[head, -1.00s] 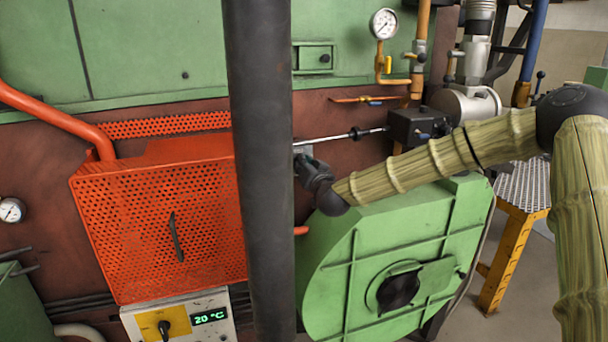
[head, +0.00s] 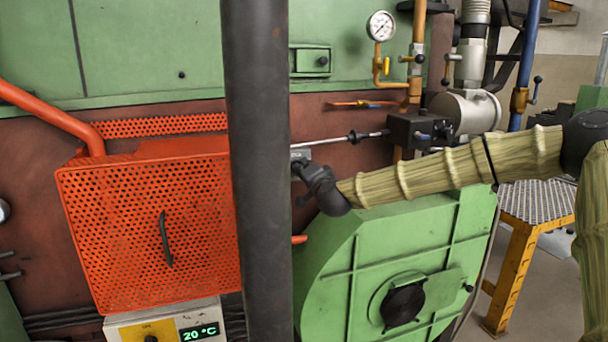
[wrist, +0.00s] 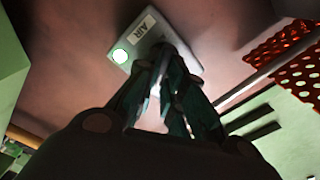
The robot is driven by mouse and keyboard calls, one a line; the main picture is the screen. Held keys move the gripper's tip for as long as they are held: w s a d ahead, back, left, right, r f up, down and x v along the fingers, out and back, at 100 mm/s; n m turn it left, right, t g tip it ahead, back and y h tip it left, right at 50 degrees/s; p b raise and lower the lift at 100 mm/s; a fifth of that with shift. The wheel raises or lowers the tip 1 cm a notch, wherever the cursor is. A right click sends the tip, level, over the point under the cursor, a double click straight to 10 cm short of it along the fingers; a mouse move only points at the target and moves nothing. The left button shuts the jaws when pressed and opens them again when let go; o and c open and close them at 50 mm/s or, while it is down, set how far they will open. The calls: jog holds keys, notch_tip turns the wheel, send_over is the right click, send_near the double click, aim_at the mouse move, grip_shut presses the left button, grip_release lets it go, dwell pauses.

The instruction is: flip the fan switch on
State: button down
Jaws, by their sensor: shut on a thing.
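The fan switch is a small grey box (wrist: 135,38) labelled "AIR", on the red-brown wall in the wrist view. A round green lamp (wrist: 120,56) is lit on it. Its edge also shows in the head view (head: 301,153), mostly hidden behind the dark post and my gripper. My gripper (wrist: 163,55) has its fingertips together at the box, shut on the switch's dark handle, which the fingers mostly hide. In the head view my gripper (head: 299,168) is just right of the post. I cannot tell the handle's exact position.
A dark vertical post (head: 257,150) stands directly left of my gripper. An orange perforated guard (head: 145,225) is left of it, above a control box (head: 170,322) reading 20 °C. A green blower housing (head: 400,265) lies below my arm; a thin rod (head: 330,140) runs just above.

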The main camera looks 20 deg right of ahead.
jog(key=shift+d, duration=0.1)
dwell(0.4)
jog(key=c, duration=1.5)
grip_release()
jog(key=s, duration=1.2)
jog(key=shift+d, duration=0.2)
jog(key=shift+d, duration=0.1)
